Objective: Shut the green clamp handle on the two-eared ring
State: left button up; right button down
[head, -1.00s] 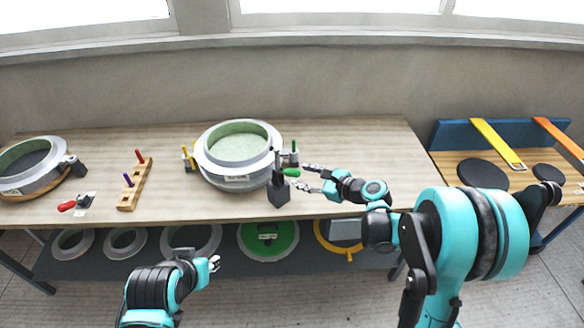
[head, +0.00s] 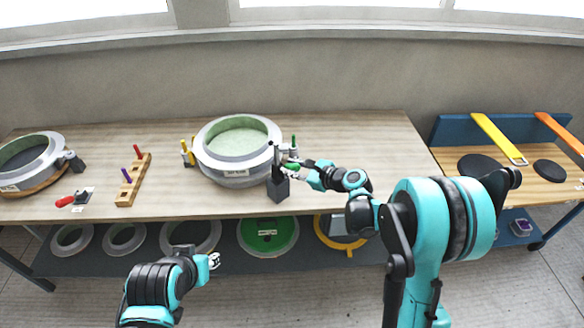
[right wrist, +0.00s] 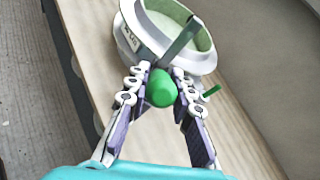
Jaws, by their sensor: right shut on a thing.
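The two-eared ring (head: 201,157) is a pale grey mould with a light green inside, on the middle of the table; it also shows in the right wrist view (right wrist: 135,40). A dark clamp (head: 278,190) on a black block stands at its right front, with an upright bar. Its green handle (head: 292,166) points right, toward my right gripper (head: 296,170). In the right wrist view the rounded green handle end (right wrist: 161,89) lies between the fingers of the right gripper (right wrist: 161,74), which is shut on it. My left gripper (head: 214,260) is low in front of the table, its fingers too small to judge.
A green pin (head: 294,141) and a yellow clamp (head: 187,153) stand beside the ring. A wooden peg block (head: 131,188), a red-handled clamp (head: 76,200) and another ring (head: 40,183) are to the left. The tabletop right of my gripper is clear.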

jog(key=r+g+h+p, duration=0.1)
jog(key=p, duration=0.1)
jog(key=w+a+r+g+h+p, duration=0.1)
jog(key=p, duration=0.1)
jog(key=w+r+g+h+p, duration=0.1)
jog(key=p, duration=0.1)
jog(key=shift+a+r+g, duration=0.1)
jog(key=shift+a+g, duration=0.2)
jog(key=shift+a, duration=0.05)
jog(key=shift+w+a+g+h+p, duration=0.15)
jog(key=shift+w+g+h+p, duration=0.15)
jog(key=shift+g+h+p, duration=0.15)
jog(key=c, duration=1.3)
grip_release()
jog(key=v, duration=1.1)
jog(key=shift+s+d+r, duration=0.2)
jog(key=shift+d+r, duration=0.05)
jog(key=shift+d, duration=0.05)
